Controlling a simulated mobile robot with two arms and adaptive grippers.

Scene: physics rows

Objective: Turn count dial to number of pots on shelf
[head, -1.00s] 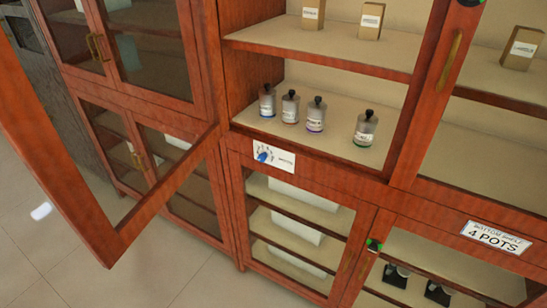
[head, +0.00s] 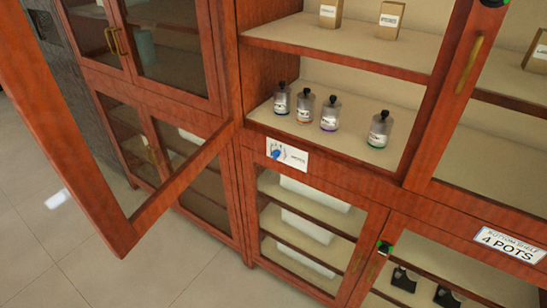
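The count dial (head: 276,151) is a blue knob on a white plate fixed to the cabinet's red-brown front rail, below the bottle shelf. The numbers around it are too small to read. A white sign (head: 509,244) at the lower right reads "BOTTOM SHELF 4 POTS". Behind the glass below it, two dark pot-like things with white parts, one at the left (head: 403,279) and one to its right (head: 445,296), show on a shelf; the lower part of that compartment is cut off by the frame. Neither of my grippers is in view.
An open glass door (head: 120,235) swings out at the left, near me. Several labelled bottles (head: 330,114) stand on the open shelf above the dial, with small boxes (head: 389,20) higher up. The tiled floor (head: 190,285) is clear at the lower left.

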